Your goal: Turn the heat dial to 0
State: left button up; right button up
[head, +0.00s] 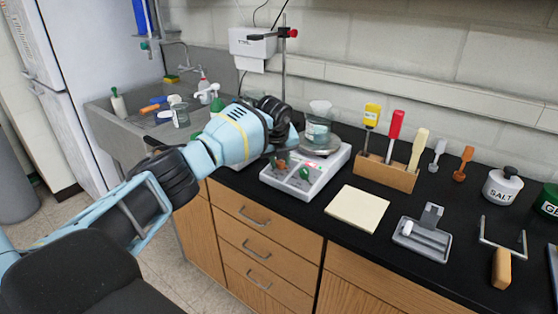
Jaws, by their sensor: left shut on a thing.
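A white hot plate stirrer (322,178) stands on the black counter, with a glass beaker (318,130) of clear liquid on its round top. Its sloped front has a red-brown dial (281,166) on the left and a green dial (304,173) on the right. The dial markings are too small to read. My left gripper (281,158) reaches in from the left, points down at the front panel and is shut on the red-brown dial, which it partly hides. My right gripper is out of view.
A pale pad (357,208) lies right of the hot plate, near a grey holder (422,238). A wooden block (386,173) holds colored-handled tools behind them. A metal stand (284,62) rises behind my gripper. A sink (140,122) is at left.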

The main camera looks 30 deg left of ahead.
aim_at(280, 176)
pick_arm(q)
jog(key=n, duration=0.4)
jog(key=shift+w+n+g, duration=0.1)
jog(key=shift+n+g, duration=0.2)
dwell(0.3)
jog(key=o, duration=1)
jog(key=v, duration=0.7)
jog(key=shift+d+r, duration=0.2)
jog(key=shift+r, duration=0.15)
